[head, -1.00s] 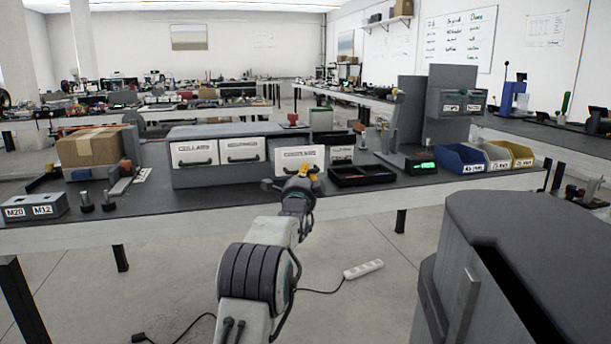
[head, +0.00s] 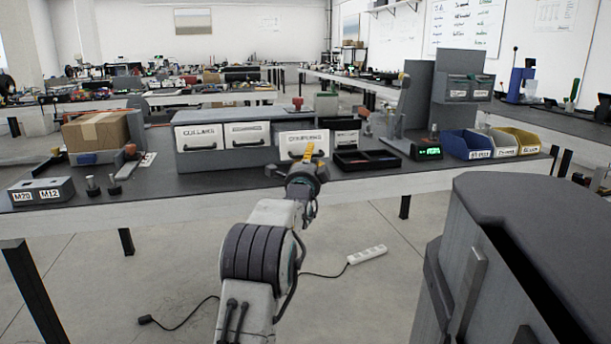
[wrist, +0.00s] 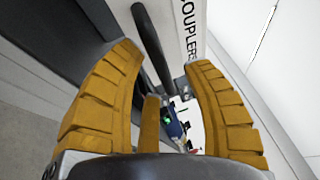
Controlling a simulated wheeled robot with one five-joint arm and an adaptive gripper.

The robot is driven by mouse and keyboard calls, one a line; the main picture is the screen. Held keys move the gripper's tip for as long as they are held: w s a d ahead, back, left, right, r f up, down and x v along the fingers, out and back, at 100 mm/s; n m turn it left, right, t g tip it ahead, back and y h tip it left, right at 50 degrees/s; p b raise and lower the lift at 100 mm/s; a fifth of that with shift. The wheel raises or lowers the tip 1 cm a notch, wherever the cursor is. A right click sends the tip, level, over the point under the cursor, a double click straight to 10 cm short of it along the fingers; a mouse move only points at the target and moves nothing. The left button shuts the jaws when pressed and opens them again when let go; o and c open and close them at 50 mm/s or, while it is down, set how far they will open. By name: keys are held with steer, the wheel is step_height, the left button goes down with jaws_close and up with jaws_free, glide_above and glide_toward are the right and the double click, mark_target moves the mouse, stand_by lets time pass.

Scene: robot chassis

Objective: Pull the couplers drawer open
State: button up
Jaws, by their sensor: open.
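The couplers drawer (head: 303,141) has a white front labelled COUPLERS, in the grey drawer unit on the bench. Its front seems to stand a little forward of the neighbouring drawers. My gripper (head: 308,160) is in front of it and hides its lower part. The dark bar handle (wrist: 152,48) of the drawer lies between and just beyond the fingertips. The label (wrist: 187,32) runs beside the handle. I cannot tell whether a finger touches the handle.
The collars drawer (head: 199,138) and a second drawer (head: 247,135) are to the left, looking shut. A dark tray (head: 367,160) and blue bin (head: 467,146) are to the right. A power strip (head: 367,255) lies on the floor. The bench's front edge is below my gripper.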

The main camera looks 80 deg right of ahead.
steer(key=a+f, duration=0.2)
steer(key=a, duration=0.9)
steer(key=shift+w, duration=0.15)
stand_by(0.8)
